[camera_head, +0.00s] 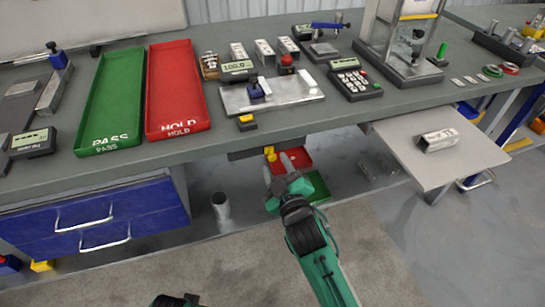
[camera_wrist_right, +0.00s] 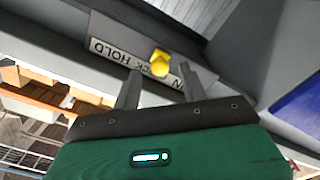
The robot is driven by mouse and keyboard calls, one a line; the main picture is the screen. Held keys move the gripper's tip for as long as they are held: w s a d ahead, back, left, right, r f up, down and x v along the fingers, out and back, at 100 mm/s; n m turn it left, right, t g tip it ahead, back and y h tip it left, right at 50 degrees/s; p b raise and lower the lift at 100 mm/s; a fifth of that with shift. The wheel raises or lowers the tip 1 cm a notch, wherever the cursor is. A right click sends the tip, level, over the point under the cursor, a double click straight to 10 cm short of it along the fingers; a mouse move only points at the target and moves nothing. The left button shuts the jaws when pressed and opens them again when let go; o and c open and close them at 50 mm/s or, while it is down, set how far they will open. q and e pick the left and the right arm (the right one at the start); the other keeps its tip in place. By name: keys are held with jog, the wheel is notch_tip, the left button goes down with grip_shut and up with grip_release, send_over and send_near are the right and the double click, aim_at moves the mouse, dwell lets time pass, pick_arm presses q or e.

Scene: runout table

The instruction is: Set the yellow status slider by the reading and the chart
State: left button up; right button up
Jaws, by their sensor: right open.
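The yellow status slider (camera_head: 270,153) is a small yellow knob on a plate below the table's front edge. In the right wrist view the knob (camera_wrist_right: 160,62) stands on a grey plate with a white label strip (camera_wrist_right: 112,54), upside down, on which "HOLD" is readable. My right gripper (camera_head: 277,167) is open just in front of it. In the wrist view its two fingers (camera_wrist_right: 158,76) are on either side of the knob, apart from it as far as I can tell. A display (camera_head: 237,67) on the table seems to read 100.0. I cannot make out a chart. My left gripper's fingers are not seen.
The table edge overhangs the slider. A green PASS tray (camera_head: 112,95) and a red HOLD tray (camera_head: 175,90) lie on the table. Red (camera_head: 297,158) and green (camera_head: 318,187) bins sit below, behind my right gripper. A grey shelf (camera_head: 468,150) juts out at right.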

aim_at(274, 159)
jog(key=shift+x, duration=2)
grip_shut()
jog(key=shift+d, duration=0.1)
